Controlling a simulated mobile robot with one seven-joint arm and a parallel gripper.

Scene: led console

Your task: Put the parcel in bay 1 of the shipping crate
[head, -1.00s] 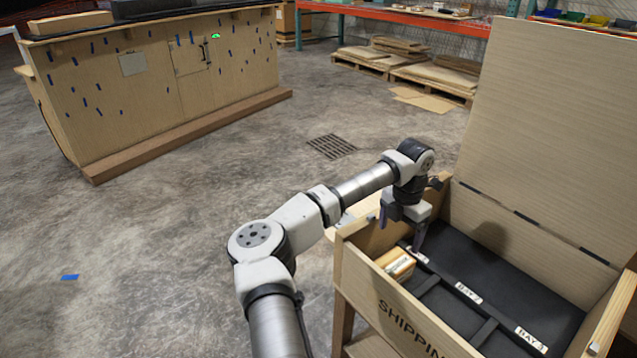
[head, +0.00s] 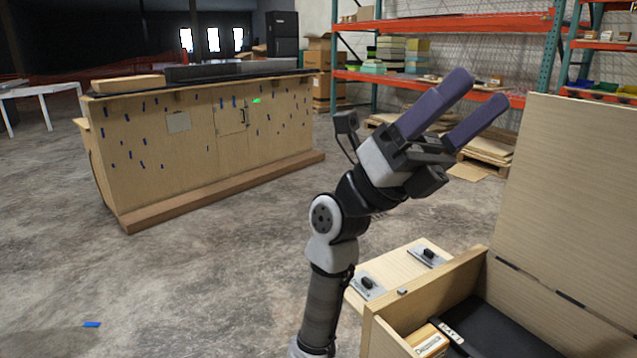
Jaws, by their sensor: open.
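The parcel (head: 428,342), a small tan box with a white label, sits inside the shipping crate (head: 452,278) at its left end, partly cut off by the lower picture edge. A white bay label (head: 452,333) lies right beside it, at the leftmost bay. The crate is pale wood with a dark inside, and its lid (head: 575,190) stands open. My gripper (head: 478,92) is raised high above and behind the crate's left end, its two purple fingers spread and empty, pointing up to the right. It is well apart from the parcel.
A wooden side shelf with two metal plates with black knobs (head: 367,287) adjoins the crate's left side. A wooden console (head: 200,140) with blue tape marks and a lit green light (head: 256,101) stands at the left back. Orange racks (head: 360,27) line the back.

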